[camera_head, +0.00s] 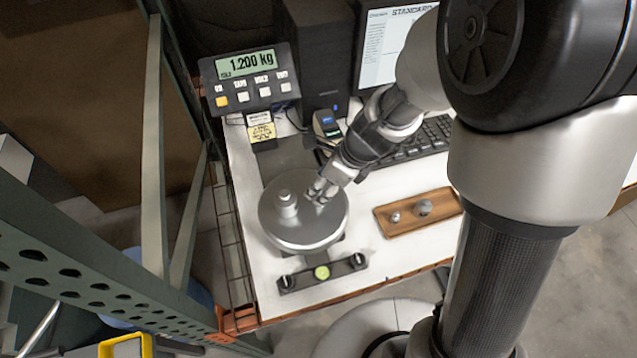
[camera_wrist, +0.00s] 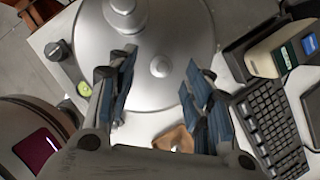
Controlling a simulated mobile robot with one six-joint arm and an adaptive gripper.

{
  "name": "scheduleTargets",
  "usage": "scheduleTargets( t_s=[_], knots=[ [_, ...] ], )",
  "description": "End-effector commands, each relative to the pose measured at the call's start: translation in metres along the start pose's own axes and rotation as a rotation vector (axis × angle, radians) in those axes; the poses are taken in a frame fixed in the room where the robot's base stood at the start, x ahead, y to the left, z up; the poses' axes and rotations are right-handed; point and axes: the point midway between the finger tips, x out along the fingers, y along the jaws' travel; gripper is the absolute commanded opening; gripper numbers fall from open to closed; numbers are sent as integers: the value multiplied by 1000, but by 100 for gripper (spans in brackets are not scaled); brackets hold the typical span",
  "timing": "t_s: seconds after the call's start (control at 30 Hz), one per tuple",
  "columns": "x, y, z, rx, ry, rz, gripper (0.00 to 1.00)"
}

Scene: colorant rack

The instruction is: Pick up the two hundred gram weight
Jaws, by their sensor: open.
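A small metal weight (camera_wrist: 160,67) stands on the round scale pan (camera_wrist: 172,25), beside a larger knobbed weight (camera_wrist: 125,14). In the head view the larger weight (camera_head: 286,203) is left of centre on the pan (camera_head: 300,235). No weight marking is readable; the scale display (camera_head: 248,65) reads 1.200 kg. My gripper (camera_head: 321,188) is low over the pan's right upper part and largely hides the small weight there. In the wrist view my gripper (camera_wrist: 160,80) is open, with the small weight showing in the gap between its blue-padded fingers. I see no finger contact with it.
A wooden tray (camera_head: 445,203) with two weights (camera_head: 394,217) (camera_head: 424,208) lies right of the pan. A level bar (camera_head: 322,273) is in front. A keyboard (camera_head: 430,138), monitor (camera_head: 392,40) and dark tower (camera_head: 322,45) stand behind. Green rack posts (camera_head: 152,150) rise at left.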

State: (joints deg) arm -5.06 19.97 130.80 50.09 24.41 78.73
Motion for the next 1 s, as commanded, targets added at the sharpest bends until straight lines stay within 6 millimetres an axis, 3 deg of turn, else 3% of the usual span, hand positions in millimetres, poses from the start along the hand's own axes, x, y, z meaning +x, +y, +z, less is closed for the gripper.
scheduleTargets(
  t_s=[0.17,0.4,0.67,1.0],
  knots=[
    [13,-2,-1,1,0,0,47],
    [49,-6,-3,-2,0,1,47],
    [51,-7,-2,-1,-1,-1,47],
    [51,-7,-2,-1,-1,0,25]
  ],
)
